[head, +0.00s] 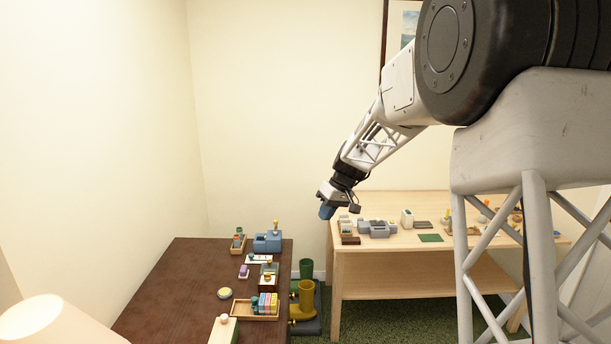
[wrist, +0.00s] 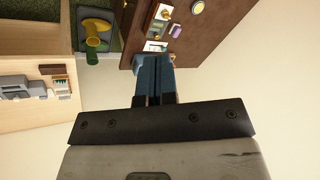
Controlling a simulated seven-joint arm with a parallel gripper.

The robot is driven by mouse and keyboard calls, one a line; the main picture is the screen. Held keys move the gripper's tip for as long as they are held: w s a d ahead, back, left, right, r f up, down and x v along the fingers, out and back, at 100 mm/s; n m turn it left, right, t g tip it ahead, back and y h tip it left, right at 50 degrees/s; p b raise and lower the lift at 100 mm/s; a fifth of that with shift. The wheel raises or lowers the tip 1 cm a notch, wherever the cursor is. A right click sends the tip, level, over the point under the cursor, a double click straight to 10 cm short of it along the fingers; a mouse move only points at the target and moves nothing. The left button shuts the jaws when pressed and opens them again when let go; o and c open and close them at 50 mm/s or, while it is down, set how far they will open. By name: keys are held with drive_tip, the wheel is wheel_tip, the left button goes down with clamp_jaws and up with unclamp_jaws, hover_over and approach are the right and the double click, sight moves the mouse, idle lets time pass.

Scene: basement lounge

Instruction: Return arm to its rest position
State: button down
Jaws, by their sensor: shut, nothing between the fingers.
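My gripper (head: 327,212) hangs in the air at the end of my arm in the head view, close to the left end of the light wooden table. Its blue fingers point downward. In the wrist view my gripper (wrist: 154,70) shows its two blue fingers side by side, pressed together with nothing between them. Part of the dark table's edge lies behind the fingertips in that view. My arm reaches in from the upper right of the head view.
A dark brown table (head: 180,290) at left holds small boxes and a wooden tray (head: 241,309). A light wooden table (head: 400,250) at right carries several small items. A lampshade (head: 50,322) is at lower left.

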drive_tip(key=s+d+r+m+t+h, duration=0.15)
drive_tip(key=s+d+r, duration=0.25)
drive_tip(key=s, duration=0.9)
drive_tip(key=s+d+r+m+h, duration=0.1)
drive_tip(key=s+d+r+m, duration=0.2)
drive_tip(key=s, duration=1.1)
drive_tip(key=s+d+f+m+h, duration=0.1)
drive_tip(key=s+d+f, duration=0.1)
drive_tip(key=s, duration=1)
drive_tip(key=s+d+f+m+h, duration=0.1)
drive_tip(key=s+d+f, duration=0.1)
drive_tip(key=s, duration=1.1)
drive_tip(key=shift+d+t, duration=0.45)
drive_tip(key=shift+d, duration=0.2)
drive_tip(key=shift+m+h, duration=0.25)
